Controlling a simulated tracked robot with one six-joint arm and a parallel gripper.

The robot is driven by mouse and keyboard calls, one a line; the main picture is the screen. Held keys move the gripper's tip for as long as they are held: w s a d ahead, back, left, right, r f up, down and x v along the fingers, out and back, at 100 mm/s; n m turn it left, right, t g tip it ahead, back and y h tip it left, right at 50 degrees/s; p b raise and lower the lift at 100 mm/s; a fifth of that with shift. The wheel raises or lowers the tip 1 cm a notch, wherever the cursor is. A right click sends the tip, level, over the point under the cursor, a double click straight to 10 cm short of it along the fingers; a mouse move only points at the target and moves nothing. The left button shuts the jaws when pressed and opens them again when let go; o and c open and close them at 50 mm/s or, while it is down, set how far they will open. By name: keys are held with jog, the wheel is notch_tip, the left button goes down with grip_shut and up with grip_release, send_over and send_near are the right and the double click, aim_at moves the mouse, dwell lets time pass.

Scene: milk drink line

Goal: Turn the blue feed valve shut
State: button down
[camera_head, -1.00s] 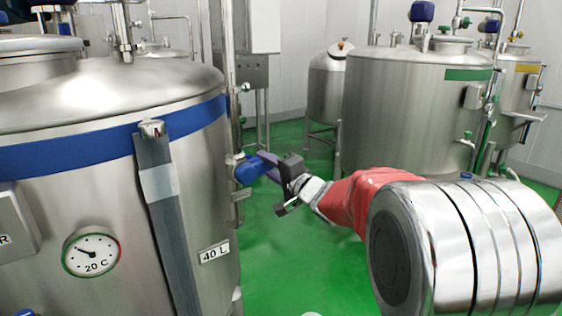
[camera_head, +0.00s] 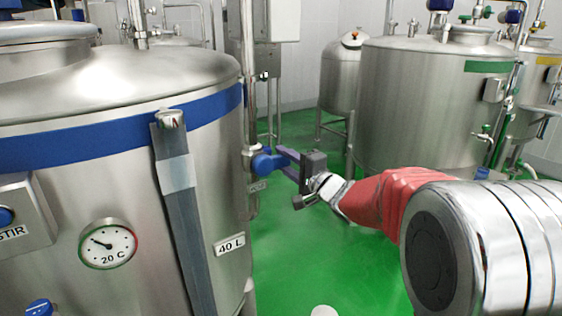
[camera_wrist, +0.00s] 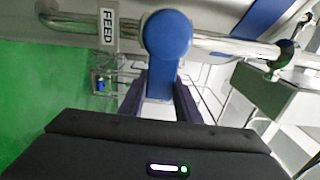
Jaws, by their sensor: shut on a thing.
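The blue feed valve (camera_head: 266,162) sits on a pipe at the right side of the blue-banded tank (camera_head: 120,185). In the wrist view the valve (camera_wrist: 167,36) shows a round blue hub and a blue lever that runs down between my fingers. A FEED label (camera_wrist: 107,26) is on the pipe to its left. My gripper (camera_head: 286,158) reaches in from the right, its fingers shut on the lever. In the wrist view my gripper (camera_wrist: 160,92) has one finger on each side of the lever. In the head view the fingers hide most of the lever.
A dial (camera_head: 107,243) and a 40 L plate (camera_head: 230,244) are on the near tank. A green-marked tank (camera_head: 425,100) and a smaller vessel (camera_head: 341,75) stand behind on the right. The green floor (camera_head: 320,255) between them is open.

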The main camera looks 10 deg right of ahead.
jog(key=shift+d+f, duration=0.25)
jog(key=shift+f, duration=0.2)
jog(key=c, duration=1.7)
grip_release()
jog(key=shift+s, duration=0.1)
jog(key=o, duration=0.4)
jog(key=shift+a+r, duration=0.1)
jog(key=shift+r, duration=0.05)
jog(key=shift+c, duration=0.2)
jog(key=shift+r, duration=0.1)
jog(key=shift+s+d+r, duration=0.1)
jog(key=shift+s+d, duration=0.2)
jog(key=shift+s, duration=0.2)
jog(key=v, duration=1.2)
jog(key=shift+s+f, duration=0.2)
jog(key=shift+s, duration=0.15)
